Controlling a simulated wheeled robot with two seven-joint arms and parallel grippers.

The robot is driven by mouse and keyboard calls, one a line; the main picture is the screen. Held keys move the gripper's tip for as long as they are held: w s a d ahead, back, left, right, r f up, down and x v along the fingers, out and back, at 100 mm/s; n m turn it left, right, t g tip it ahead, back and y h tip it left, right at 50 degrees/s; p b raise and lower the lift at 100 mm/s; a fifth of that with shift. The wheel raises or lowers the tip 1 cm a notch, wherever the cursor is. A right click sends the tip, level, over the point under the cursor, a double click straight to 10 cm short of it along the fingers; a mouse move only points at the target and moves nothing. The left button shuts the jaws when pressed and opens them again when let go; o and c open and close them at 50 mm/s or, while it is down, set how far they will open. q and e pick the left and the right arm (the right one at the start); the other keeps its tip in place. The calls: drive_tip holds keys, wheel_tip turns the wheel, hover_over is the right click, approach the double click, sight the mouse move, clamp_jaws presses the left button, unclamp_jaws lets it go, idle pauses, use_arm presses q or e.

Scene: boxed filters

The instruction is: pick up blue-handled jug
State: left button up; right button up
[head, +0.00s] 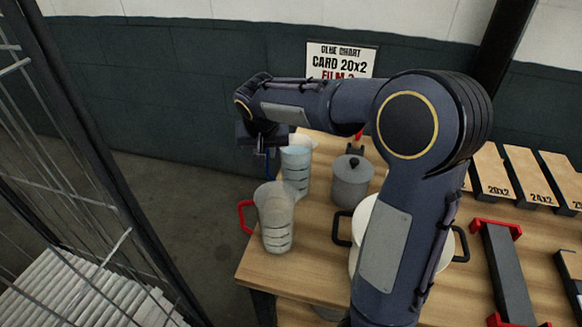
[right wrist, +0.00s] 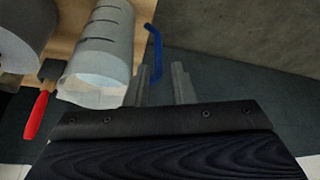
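The blue-handled jug (head: 296,168) is a translucent, marked jug standing near the table's far left edge. Its blue handle (head: 267,160) sticks out to the left. In the right wrist view the jug (right wrist: 103,40) is at upper left, and its blue handle (right wrist: 153,45) reaches down close to the fingertips. My right gripper (right wrist: 164,78) is open, with a gap between its two grey fingers. The handle's end shows close to the left finger; I cannot tell whether they touch. In the head view the gripper (head: 262,148) is largely hidden by its own wrist. My left gripper is out of view.
A red-handled jug (head: 276,222) stands in front of the blue-handled one. A grey lidded pot (head: 351,185) and a white pot (head: 364,222) stand to the right. A wire mesh fence (head: 75,170) is at left. A red-handled tool (right wrist: 38,112) lies near the jug.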

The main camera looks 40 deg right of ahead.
sight(267, 160)
drive_tip(key=p+x, duration=0.1)
drive_tip(key=x, duration=0.4)
drive_tip(key=shift+d+f, duration=0.2)
drive_tip(key=shift+f, duration=0.15)
clamp_jaws()
drive_tip(key=shift+r, duration=0.15)
idle(0.9)
